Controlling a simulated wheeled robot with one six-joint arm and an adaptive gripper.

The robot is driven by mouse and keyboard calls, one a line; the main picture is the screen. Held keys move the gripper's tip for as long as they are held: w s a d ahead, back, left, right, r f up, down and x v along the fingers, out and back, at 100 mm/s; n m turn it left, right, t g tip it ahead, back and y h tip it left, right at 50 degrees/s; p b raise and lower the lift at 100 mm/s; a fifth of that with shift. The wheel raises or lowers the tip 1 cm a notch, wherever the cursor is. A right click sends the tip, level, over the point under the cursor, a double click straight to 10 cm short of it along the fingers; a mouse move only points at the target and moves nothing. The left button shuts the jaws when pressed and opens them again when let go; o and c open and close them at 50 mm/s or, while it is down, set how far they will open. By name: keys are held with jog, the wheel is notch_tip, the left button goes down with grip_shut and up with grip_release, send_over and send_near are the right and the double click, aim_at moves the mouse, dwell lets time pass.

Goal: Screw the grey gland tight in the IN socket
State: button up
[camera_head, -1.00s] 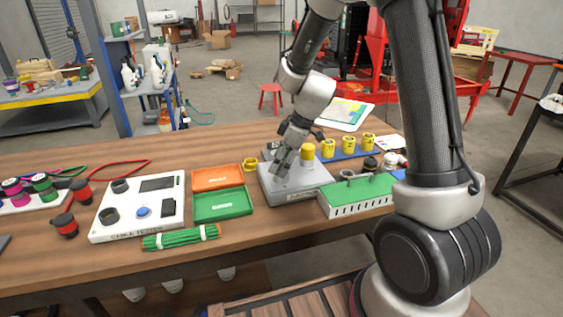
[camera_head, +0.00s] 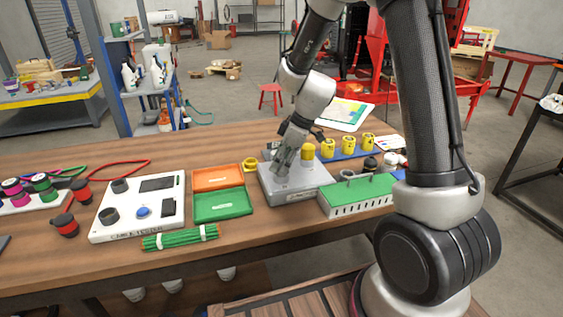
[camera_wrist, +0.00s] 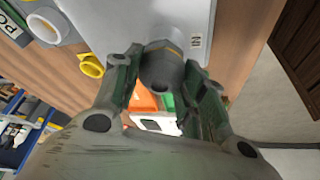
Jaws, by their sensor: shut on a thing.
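A grey junction box (camera_head: 300,192) stands on the bench, with a yellow cap-like part (camera_head: 308,151) on its top. My gripper (camera_head: 282,172) reaches down over the box's left part. In the wrist view its two fingers (camera_wrist: 162,78) are closed around the grey gland (camera_wrist: 160,68), a dark grey round part with a thin yellowish line. The box (camera_wrist: 125,18) fills the top of that view, right by the gland. The IN socket is hidden under the gland and fingers, so I cannot tell how deep the gland sits.
Orange (camera_head: 218,178) and green (camera_head: 222,204) trays lie left of the box, with a yellow ring (camera_head: 250,163) behind. A green-topped block (camera_head: 357,195) stands close on the right. Yellow parts (camera_head: 348,144) stand on a blue strip behind. A white tester (camera_head: 140,206) is farther left.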

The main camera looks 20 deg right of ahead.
jog(key=m+t, duration=0.1)
jog(key=m, duration=0.2)
jog(key=m+h, duration=0.1)
jog(key=m, duration=0.2)
jog(key=shift+t, duration=0.4)
jog(key=o, duration=1.1)
jog(key=n+g, duration=0.1)
jog(key=n, duration=0.2)
jog(key=shift+w+n+y, duration=0.1)
jog(key=shift+n+y, duration=0.2)
jog(key=n+g, duration=0.1)
jog(key=n, duration=0.1)
jog(key=n+g+y, duration=0.1)
jog(key=n, duration=0.2)
jog(key=c, duration=1.1)
jog(key=m+t, duration=0.1)
jog(key=m, duration=0.2)
jog(key=shift+m+t+h, duration=0.3)
jog(key=shift+m+h, duration=0.1)
jog(key=m+t+h, duration=0.1)
jog(key=m, duration=0.4)
